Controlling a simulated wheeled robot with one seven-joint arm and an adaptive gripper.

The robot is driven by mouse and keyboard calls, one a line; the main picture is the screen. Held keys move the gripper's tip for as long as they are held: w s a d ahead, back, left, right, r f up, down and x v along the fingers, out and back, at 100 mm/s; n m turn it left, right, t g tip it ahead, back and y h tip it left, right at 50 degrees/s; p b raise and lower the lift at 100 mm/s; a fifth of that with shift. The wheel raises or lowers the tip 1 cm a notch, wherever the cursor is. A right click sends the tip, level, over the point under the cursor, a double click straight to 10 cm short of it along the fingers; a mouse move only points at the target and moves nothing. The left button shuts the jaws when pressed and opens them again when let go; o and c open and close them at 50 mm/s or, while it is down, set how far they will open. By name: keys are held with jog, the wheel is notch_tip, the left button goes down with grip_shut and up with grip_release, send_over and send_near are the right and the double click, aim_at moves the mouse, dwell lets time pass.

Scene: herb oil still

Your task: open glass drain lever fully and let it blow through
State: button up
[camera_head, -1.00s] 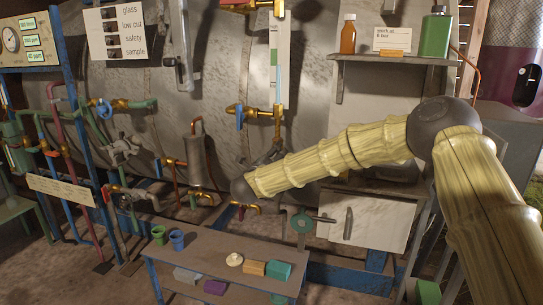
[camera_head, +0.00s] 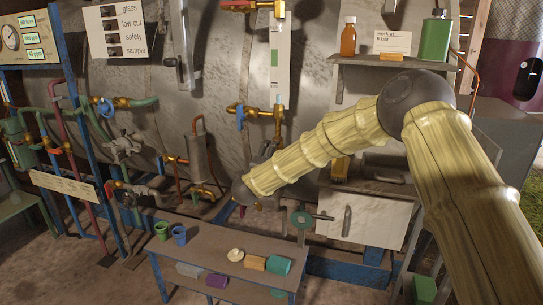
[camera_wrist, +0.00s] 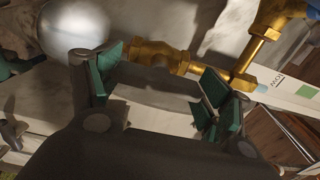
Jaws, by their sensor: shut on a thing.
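The gauge glass column (camera_head: 275,60) stands against the grey vessel in the head view. The brass fitting at its foot (camera_head: 263,111) has a blue handwheel (camera_head: 239,117). In the wrist view, brass pipework (camera_wrist: 165,57) runs just behind my gripper (camera_wrist: 163,92), and the gauge strip with "LOW" lettering (camera_wrist: 280,84) is at the right. The green-padded fingers stand apart, one on each side of a dark grey bar-like shape, which seems to be the drain lever (camera_wrist: 155,92). My gripper is shut on it, though the contact is unclear. My arm hides the lever's surroundings in the head view.
A low bench (camera_head: 207,246) with cups and coloured blocks stands below my arm. A shelf with an orange bottle (camera_head: 348,36) and a green flask (camera_head: 436,36) is at the right. Pipes and valves (camera_head: 115,150) crowd the left side.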

jog(key=shift+a+f+n, duration=0.1)
jog(key=shift+a+n, duration=0.05)
jog(key=shift+n, duration=0.15)
jog(key=o, duration=1)
jog(key=shift+o, duration=0.2)
jog(key=v, duration=1.2)
